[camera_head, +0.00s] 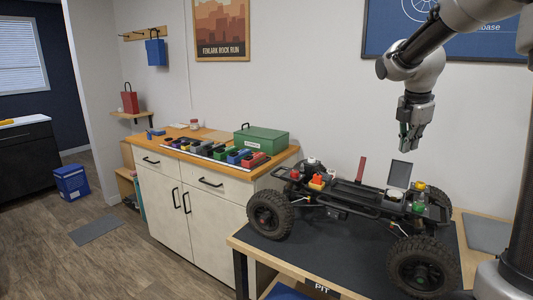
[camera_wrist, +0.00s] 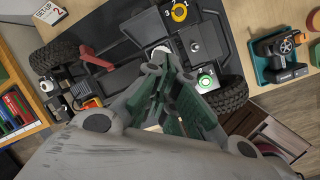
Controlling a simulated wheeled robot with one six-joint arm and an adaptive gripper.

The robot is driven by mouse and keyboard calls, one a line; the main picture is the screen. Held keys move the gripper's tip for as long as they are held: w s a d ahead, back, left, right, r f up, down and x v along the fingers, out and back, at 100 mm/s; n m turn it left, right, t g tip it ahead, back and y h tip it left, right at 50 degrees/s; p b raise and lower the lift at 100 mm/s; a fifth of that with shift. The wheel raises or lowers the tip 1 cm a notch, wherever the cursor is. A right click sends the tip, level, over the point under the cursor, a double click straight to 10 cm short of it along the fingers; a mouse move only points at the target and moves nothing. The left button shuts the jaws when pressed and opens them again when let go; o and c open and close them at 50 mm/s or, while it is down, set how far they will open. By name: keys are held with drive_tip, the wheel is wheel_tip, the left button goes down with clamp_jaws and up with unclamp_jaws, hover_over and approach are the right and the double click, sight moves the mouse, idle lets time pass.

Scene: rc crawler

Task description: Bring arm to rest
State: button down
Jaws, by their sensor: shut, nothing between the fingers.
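My arm comes in from the upper right in the head view. My gripper (camera_head: 408,145) points down above the rear of the crawler chassis and is apart from it. In the wrist view my gripper (camera_wrist: 172,62) has its fingers drawn together, with nothing seen between them. The RC crawler (camera_head: 345,197) stands on a dark mat (camera_head: 320,255) on the workbench, with large black tyres and an open chassis. The crawler also shows below the fingers in the wrist view (camera_wrist: 115,55). My fingers hide part of the chassis there.
A wooden-topped cabinet (camera_head: 185,195) at left bears several coloured bins and a green box (camera_head: 261,138). A blue cooler (camera_head: 71,182) stands on the floor. In the wrist view, a teal stand with a dark device (camera_wrist: 280,58) sits beside the crawler. The air around my gripper is clear.

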drive_tip(key=s+a+f+m+y, duration=0.1)
drive_tip(key=s+a+m, duration=0.2)
drive_tip(key=s+m, duration=0.7)
drive_tip(key=s+a+f+m+t+y, duration=0.1)
drive_tip(key=s+a+m, duration=0.3)
drive_tip(key=s+m, duration=0.6)
drive_tip(key=shift+s+m, duration=0.3)
drive_tip(key=shift+s, duration=4.35)
